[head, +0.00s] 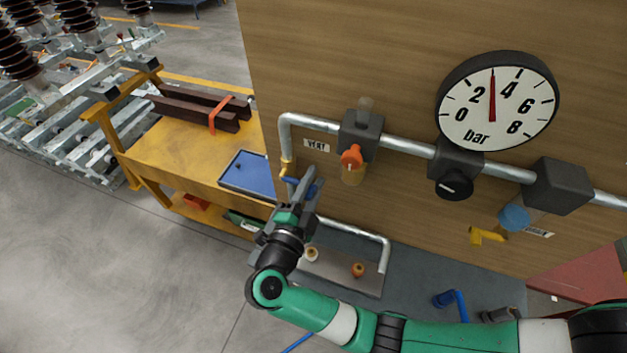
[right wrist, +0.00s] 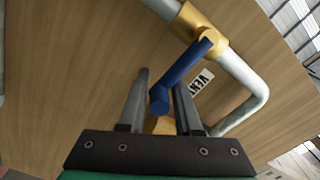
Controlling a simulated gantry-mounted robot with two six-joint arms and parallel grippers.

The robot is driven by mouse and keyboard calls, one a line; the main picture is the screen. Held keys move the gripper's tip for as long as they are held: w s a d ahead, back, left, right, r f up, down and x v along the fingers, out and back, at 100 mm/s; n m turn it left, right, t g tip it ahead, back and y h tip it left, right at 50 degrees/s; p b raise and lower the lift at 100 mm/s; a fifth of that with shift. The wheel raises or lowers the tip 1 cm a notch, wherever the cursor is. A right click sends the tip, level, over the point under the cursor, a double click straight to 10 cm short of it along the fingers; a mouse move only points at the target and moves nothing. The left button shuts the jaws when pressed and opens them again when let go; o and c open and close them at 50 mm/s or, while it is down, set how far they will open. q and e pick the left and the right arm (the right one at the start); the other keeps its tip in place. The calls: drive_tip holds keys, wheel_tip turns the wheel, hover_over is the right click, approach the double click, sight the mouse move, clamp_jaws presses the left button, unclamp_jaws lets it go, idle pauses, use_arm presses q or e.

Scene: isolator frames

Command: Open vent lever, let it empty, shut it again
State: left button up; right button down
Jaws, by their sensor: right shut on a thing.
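The vent lever (right wrist: 181,75) is blue and sits on a brass valve body (right wrist: 203,32) in the right wrist view. It stands out at an angle across the pipe. In the head view the lever (head: 291,181) is partly hidden by my right gripper (head: 305,180). That gripper is shut on the lever's free end, with one finger on each side in the right wrist view (right wrist: 160,88). The pressure gauge (head: 497,100) has its red needle straight up, between 2 and 4 bar. My left gripper is not in view.
A metal pipe (head: 405,146) runs along the wooden panel (head: 350,50) past an orange-knobbed unit (head: 351,157), a black knob (head: 454,186) and a blue-knobbed unit (head: 514,217). A yellow bench (head: 185,150) with a blue tray (head: 249,177) stands at the left. Grey floor lies open at lower left.

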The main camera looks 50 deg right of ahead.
drive_tip(key=f+m, duration=0.1)
drive_tip(key=m+b, duration=0.1)
drive_tip(key=f+m+b, duration=0.1)
drive_tip(key=shift+w+f, duration=0.25)
drive_tip(key=shift+f, duration=0.1)
drive_tip(key=shift+w+a+f+m+b, duration=0.1)
drive_tip(key=shift+w+f+m+b, duration=0.15)
drive_tip(key=shift+m+b, duration=0.45)
drive_tip(key=shift+w+a+f+m+b, duration=0.1)
drive_tip(key=shift+f+m+b, duration=0.2)
drive_tip(key=shift+m+b, duration=0.4)
drive_tip(key=c, duration=0.8)
unclamp_jaws()
drive_tip(key=shift+o, duration=0.2)
drive_tip(key=shift+r, duration=0.1)
drive_tip(key=shift+m, duration=0.3)
drive_tip(key=p+v, duration=0.1)
drive_tip(key=v, duration=1)
drive_tip(key=shift+a, duration=0.25)
